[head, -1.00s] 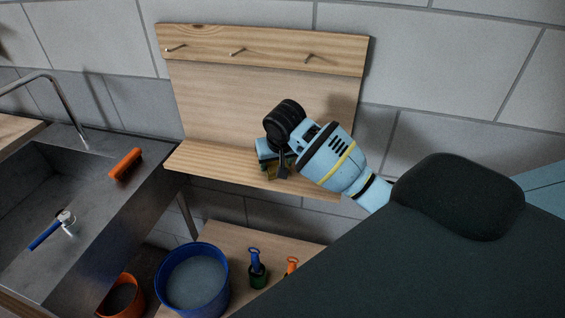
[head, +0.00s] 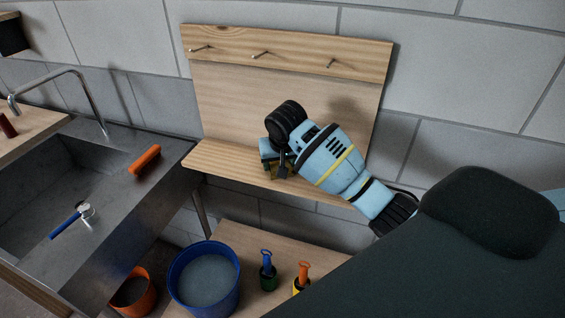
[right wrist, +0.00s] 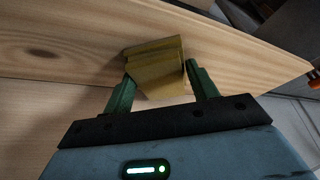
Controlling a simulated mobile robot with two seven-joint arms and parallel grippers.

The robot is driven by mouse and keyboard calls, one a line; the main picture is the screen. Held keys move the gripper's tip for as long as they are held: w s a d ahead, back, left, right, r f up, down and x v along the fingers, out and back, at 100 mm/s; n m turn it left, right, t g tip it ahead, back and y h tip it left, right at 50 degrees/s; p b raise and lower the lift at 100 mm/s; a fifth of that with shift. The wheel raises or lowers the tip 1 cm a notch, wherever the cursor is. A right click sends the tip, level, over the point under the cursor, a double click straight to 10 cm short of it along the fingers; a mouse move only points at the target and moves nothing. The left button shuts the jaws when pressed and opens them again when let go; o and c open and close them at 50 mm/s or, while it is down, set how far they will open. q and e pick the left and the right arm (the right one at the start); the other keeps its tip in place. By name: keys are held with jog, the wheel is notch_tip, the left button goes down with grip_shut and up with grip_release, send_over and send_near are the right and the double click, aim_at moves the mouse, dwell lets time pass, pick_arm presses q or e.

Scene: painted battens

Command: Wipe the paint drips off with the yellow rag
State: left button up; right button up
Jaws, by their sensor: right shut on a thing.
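My right gripper (head: 275,165) is at the front of the wooden shelf board (head: 222,163), near its middle. In the right wrist view its green fingers (right wrist: 161,82) are shut on the yellow rag (right wrist: 155,68), a folded, block-like pad. The rag lies against the pale wood (right wrist: 60,50) there; I cannot tell how firmly it touches. In the head view only a small part of the rag shows under the gripper. I cannot make out any paint drips; the gripper and arm cover part of the board. My left gripper is not in view.
An upper batten (head: 225,40) with three pegs tops the back panel. A sink (head: 40,200) with an orange-handled brush (head: 145,160) on its rim is at left. Below the shelf stand a blue bucket (head: 235,290), an orange bucket (head: 145,300) and small-handled pots (head: 268,278).

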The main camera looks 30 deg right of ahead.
aim_at(237, 159)
jog(key=shift+w+a+f, duration=0.15)
jog(key=shift+w+a, duration=0.8)
jog(key=shift+w, duration=0.15)
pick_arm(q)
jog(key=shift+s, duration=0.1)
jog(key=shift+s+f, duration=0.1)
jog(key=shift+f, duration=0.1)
pick_arm(e)
jog(key=shift+w+a, duration=1.1)
jog(key=shift+w, duration=0.25)
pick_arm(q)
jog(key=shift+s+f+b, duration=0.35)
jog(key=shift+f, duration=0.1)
pick_arm(e)
jog(key=shift+w+a, duration=1.05)
jog(key=shift+w, duration=0.3)
jog(key=shift+r, duration=0.2)
jog(key=shift+w, duration=0.1)
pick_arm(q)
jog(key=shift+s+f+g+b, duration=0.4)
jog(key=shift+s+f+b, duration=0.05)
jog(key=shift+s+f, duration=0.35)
pick_arm(e)
jog(key=shift+w+a+f, duration=0.2)
jog(key=shift+w+a, duration=0.85)
jog(key=shift+w, duration=0.15)
